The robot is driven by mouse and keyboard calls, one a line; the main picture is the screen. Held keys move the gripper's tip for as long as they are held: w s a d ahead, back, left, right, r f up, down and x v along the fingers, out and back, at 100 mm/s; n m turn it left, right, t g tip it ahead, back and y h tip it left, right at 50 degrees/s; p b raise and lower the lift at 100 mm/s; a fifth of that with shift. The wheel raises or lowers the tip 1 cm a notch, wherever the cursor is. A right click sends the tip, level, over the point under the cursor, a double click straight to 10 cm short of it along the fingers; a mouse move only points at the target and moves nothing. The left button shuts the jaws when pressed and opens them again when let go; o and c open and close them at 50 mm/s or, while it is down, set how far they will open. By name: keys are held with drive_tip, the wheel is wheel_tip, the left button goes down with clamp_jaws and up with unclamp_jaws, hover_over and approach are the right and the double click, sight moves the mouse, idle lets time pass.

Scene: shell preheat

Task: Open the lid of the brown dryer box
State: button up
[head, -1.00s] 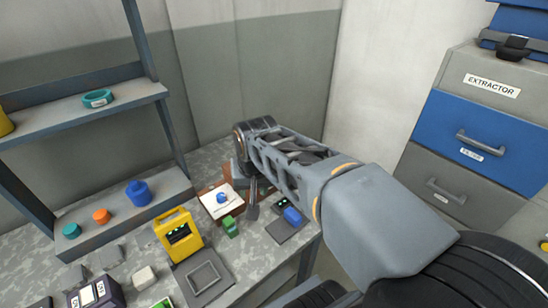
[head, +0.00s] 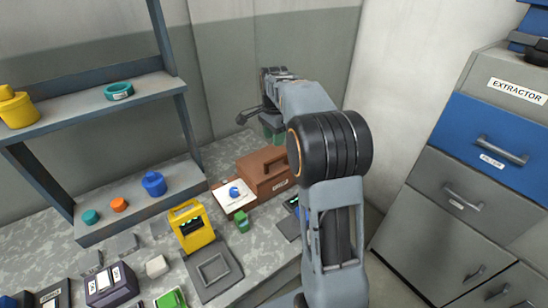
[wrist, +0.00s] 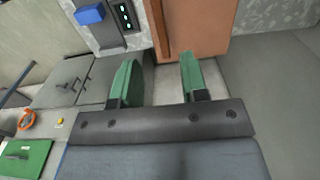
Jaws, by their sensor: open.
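The brown dryer box (head: 262,182) sits on the speckled bench near the back corner. Its lid looks shut, with a dark handle on top; my arm hides part of its right side. In the wrist view the brown box (wrist: 205,28) shows at the top, beyond the fingertips. My gripper (head: 272,134) is up behind the box in the head view, apart from the handle. In the wrist view my gripper (wrist: 158,80) has its two green fingers spread, with nothing held between them.
A green block (head: 242,222), a yellow device (head: 190,227) and a grey tray (head: 213,272) stand nearer. Shelves (head: 110,105) are at left, drawers (head: 480,145) at right.

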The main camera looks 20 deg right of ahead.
sight(274, 159)
wheel_tip(274, 159, down, 9)
drive_tip(key=shift+r, duration=0.1)
idle(0.3)
clamp_jaws()
idle(0.4)
